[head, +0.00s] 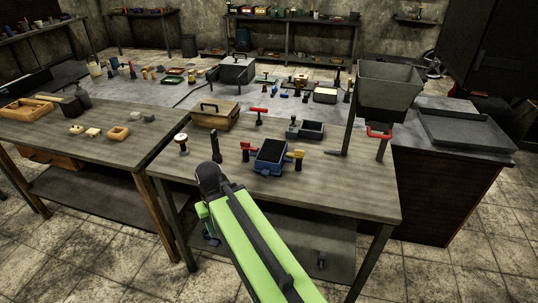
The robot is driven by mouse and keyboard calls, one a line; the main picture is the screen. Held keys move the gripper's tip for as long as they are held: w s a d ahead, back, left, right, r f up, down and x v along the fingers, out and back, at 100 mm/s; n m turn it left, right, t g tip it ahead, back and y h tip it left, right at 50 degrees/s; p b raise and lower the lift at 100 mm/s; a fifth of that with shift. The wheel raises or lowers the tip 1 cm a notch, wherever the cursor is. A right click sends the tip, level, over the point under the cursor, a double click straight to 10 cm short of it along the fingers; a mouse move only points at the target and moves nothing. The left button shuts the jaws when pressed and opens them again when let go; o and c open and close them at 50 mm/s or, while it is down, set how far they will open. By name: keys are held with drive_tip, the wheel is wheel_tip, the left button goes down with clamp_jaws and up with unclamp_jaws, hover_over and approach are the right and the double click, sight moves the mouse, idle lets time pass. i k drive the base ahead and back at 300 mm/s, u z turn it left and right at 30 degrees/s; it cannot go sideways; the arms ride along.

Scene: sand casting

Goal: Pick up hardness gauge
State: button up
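A small upright piece with a pale round top and a dark foot (182,141) stands at the left edge of the near table. It looks most like the hardness gauge, but it is too small to be sure. My green arm reaches up from the bottom of the head view, and its dark upper end is in front of the table's near edge. What seems to be my gripper (210,238) is below that end, small and partly hidden by the arm. It is lower than the tabletop and apart from the gauge. Its fingers cannot be made out.
The near table (350,190) also holds a blue vise-like box (271,156), a wooden box (215,115), a red-handled tool (258,114) and a large grey hopper (388,85). A dark upright cylinder (215,147) stands right of the gauge. Another table (60,140) adjoins at left.

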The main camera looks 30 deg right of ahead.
sight(180, 139)
drive_tip(key=u, duration=0.05)
drive_tip(key=k, duration=0.45)
drive_tip(key=u, duration=0.8)
drive_tip(key=i, duration=2.15)
drive_tip(key=u, duration=0.05)
